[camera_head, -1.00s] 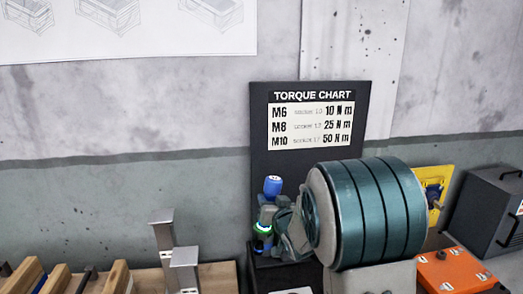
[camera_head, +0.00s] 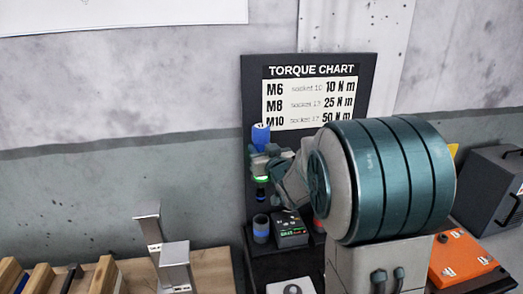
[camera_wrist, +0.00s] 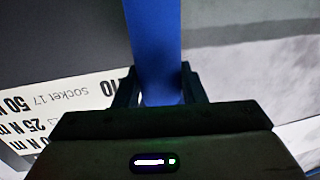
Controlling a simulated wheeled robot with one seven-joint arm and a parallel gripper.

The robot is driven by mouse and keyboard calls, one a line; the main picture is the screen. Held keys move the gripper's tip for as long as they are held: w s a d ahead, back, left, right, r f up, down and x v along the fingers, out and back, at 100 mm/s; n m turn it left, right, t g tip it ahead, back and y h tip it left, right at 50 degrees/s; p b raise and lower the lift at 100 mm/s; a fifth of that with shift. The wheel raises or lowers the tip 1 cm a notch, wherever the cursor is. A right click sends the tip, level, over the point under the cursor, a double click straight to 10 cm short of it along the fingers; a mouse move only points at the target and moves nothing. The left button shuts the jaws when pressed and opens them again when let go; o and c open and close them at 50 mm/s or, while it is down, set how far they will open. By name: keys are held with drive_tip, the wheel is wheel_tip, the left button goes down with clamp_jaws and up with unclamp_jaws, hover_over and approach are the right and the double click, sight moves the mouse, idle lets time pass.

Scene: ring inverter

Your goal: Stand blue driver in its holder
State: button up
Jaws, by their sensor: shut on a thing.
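The blue driver (camera_head: 261,136) is upright in my gripper (camera_head: 262,160), its blue top above the fingers and a dark lower end below them. In the wrist view, the blue shaft (camera_wrist: 156,45) stands between my two fingers, which are shut on it. The likely holder, a short dark cup with a blue band (camera_head: 261,229), stands below the driver on the black bench. A visible gap separates the driver's lower end from the cup. The cup's inside is too small to make out.
A small black device with a lit display (camera_head: 290,230) stands right beside the cup. A torque chart board (camera_head: 310,150) rises behind. An orange box (camera_head: 458,258) and dark cabinet (camera_head: 487,185) are at right. Grey metal posts (camera_head: 175,262) stand on wood at left.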

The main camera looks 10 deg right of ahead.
sight(263, 198)
drive_tip(key=shift+s+r, duration=0.1)
drive_tip(key=shift+f+b, duration=0.25)
drive_tip(key=shift+b, duration=0.3)
wheel_tip(263, 198, down, 16)
drive_tip(key=b, duration=1.8)
drive_tip(key=shift+f+b, duration=0.2)
drive_tip(key=shift+b, duration=0.15)
